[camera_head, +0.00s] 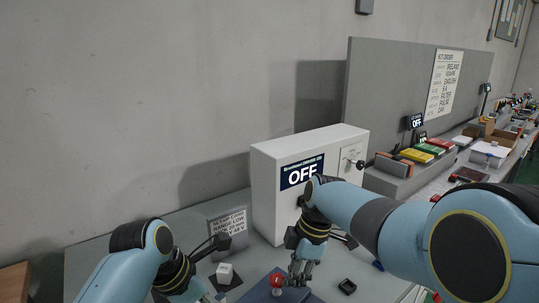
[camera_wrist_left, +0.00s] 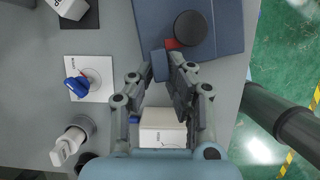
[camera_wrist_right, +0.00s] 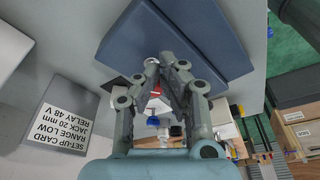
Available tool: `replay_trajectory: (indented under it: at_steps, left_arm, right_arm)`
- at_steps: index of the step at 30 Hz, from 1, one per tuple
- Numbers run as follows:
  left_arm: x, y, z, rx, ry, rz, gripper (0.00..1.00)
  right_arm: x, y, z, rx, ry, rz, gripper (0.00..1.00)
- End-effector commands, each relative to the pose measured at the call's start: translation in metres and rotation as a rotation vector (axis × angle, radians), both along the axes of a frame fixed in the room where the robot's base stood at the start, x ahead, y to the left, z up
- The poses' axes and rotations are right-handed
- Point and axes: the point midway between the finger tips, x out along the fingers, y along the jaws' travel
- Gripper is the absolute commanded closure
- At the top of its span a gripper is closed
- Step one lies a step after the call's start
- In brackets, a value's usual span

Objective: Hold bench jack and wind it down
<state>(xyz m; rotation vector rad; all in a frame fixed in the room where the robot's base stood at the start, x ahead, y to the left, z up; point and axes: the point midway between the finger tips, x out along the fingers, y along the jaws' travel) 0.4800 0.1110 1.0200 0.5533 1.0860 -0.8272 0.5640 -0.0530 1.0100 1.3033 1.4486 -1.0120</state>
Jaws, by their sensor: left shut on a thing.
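In the left wrist view the jack (camera_wrist_left: 228,38) carries a black round disc (camera_wrist_left: 190,28) and a small red part. My left gripper (camera_wrist_left: 168,62) is shut on a small blue piece at the jack's edge. In the right wrist view the blue jack (camera_wrist_right: 165,30) lies beyond my right fingertips (camera_wrist_right: 159,64), which are close together by a small pale round part. Whether they grip it is unclear.
A white machine (camera_head: 265,190) with an OFF display stands behind. A setup card (camera_head: 228,222), a white cube (camera_head: 225,272) on a black square and a small black object (camera_head: 347,287) are nearby. The left wrist view shows a white box (camera_wrist_left: 162,128) and the bench edge above green floor.

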Motion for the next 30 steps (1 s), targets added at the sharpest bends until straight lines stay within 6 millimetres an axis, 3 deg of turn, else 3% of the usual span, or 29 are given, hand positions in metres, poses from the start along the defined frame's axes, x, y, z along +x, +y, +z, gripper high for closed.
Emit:
replay_trajectory:
  at_steps: [30]
  left_arm:
    - [-0.001,-0.002,0.000,-0.005,0.002,-0.003,1.00]
  right_arm:
    - [0.003,0.014,0.001,0.004,-0.001,0.001,1.00]
